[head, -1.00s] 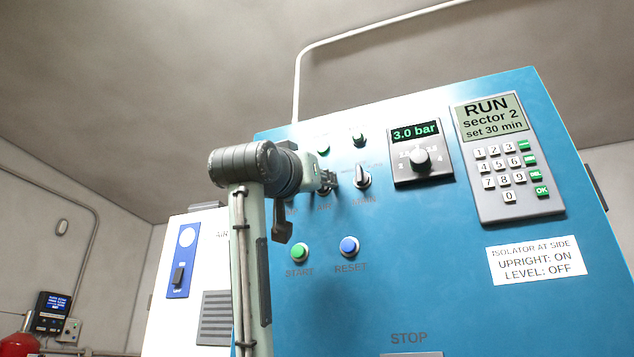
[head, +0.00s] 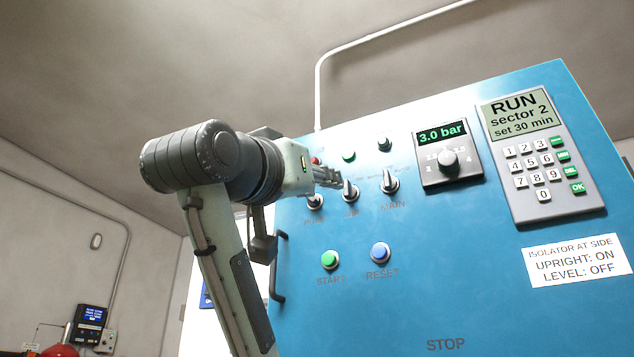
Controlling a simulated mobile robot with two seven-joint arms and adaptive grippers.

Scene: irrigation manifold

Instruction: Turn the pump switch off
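The pump switch (head: 315,202) is the leftmost of three rotary switches on the blue panel, above a faint label that seems to read PUMP. Its upper part is close under my gripper, and its pointer direction is hard to tell. My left gripper (head: 334,180) reaches in from the left, its thin fingers pointing right. In the picture, its fingertips lie just above and left of the middle switch (head: 350,192); I cannot tell whether they touch it. The finger gap is not clear. My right gripper is not in view.
The MAIN switch (head: 390,184) is right of the middle one. Lamps sit above the switches; a green START button (head: 330,260) and a blue RESET button (head: 380,253) sit below. A pressure dial (head: 449,160) and keypad (head: 540,170) are further right. A dark handle (head: 279,267) is on the left edge.

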